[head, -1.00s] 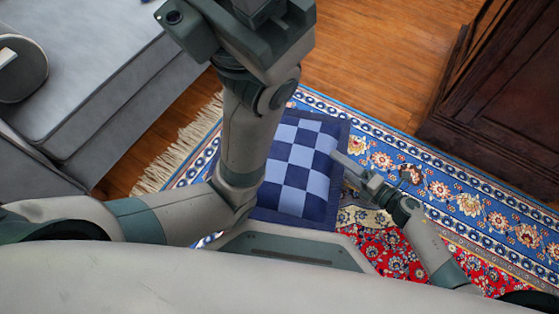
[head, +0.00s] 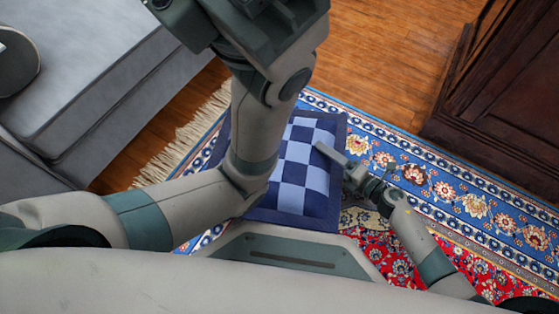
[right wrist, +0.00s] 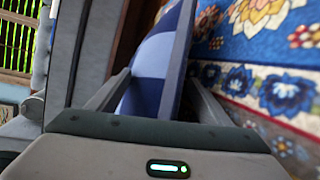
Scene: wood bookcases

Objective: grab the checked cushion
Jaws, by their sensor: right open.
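The checked cushion (head: 302,163), in light and dark blue squares with a dark blue border, lies on the rug in the middle of the head view. My left arm hides its left part. My right gripper (head: 322,148) is open, with its fingertips over the cushion's right side. In the right wrist view, a blue part of the cushion (right wrist: 150,75) shows between the open fingers of the right gripper (right wrist: 155,95); I cannot tell whether they touch it. My left arm rises across the head view and its fingers are out of sight.
A patterned blue and red rug (head: 440,190) lies under the cushion on a wood floor (head: 385,60). A grey sofa (head: 95,75) stands at the left. A dark wood cabinet (head: 505,95) stands at the right. Rug and floor between cushion and cabinet are clear.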

